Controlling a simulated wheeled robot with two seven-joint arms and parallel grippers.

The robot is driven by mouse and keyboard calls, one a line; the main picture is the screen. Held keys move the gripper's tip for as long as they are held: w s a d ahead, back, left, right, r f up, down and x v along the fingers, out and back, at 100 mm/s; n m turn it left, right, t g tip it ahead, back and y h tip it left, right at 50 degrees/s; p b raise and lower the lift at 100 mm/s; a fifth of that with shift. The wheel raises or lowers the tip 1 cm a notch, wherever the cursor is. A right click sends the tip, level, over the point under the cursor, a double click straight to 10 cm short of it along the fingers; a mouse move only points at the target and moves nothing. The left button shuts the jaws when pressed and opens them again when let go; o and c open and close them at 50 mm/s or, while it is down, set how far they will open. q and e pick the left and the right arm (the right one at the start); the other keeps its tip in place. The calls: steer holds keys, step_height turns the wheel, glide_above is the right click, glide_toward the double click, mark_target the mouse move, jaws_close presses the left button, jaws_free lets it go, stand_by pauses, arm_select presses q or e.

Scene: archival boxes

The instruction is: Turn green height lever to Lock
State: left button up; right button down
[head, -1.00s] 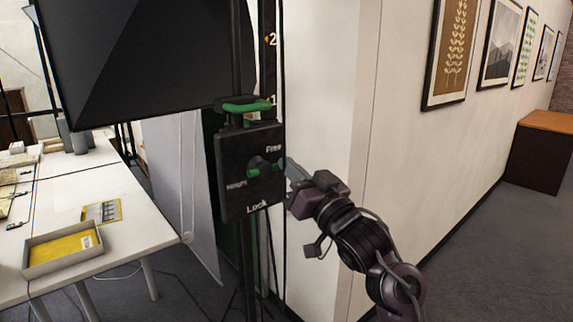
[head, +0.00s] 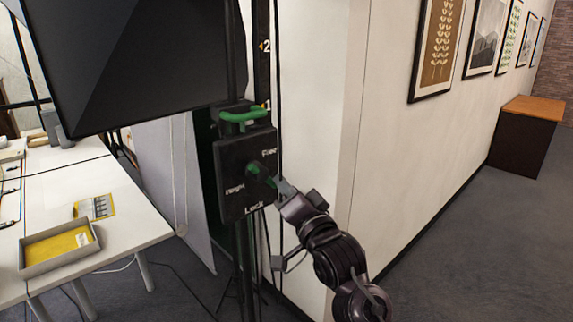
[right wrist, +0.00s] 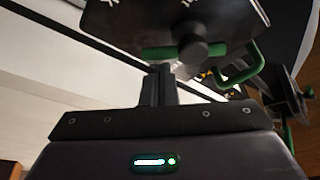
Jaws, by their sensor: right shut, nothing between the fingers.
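A black control box (head: 233,182) hangs on the stand, with "Free" at its upper right, "Height" at its left and "Lock" at its bottom. The green height lever (head: 264,171) sits on a dark round knob and appears slanted, its right end pointing down and right, between Free and Lock. In the right wrist view the green lever (right wrist: 225,50) crosses the knob. My right gripper (head: 282,186) is shut and empty, its tips at the lever's right end; contact is unclear. In the right wrist view its fingers (right wrist: 158,82) are together just below the lever. My left gripper is out of view.
A green handle (head: 243,115) is above the box. A large black softbox (head: 140,60) fills the upper left. A white table (head: 120,215) with a grey tray (head: 60,268) stands at the left. The white wall (head: 385,150) is close on the right.

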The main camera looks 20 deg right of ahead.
steer(key=shift+s+a+f, duration=0.2)
steer(key=shift+a+f, duration=0.25)
steer(key=shift+f, duration=0.05)
steer(key=shift+s+a+f, duration=0.1)
steer(key=shift+a, duration=0.1)
stand_by(1.5)
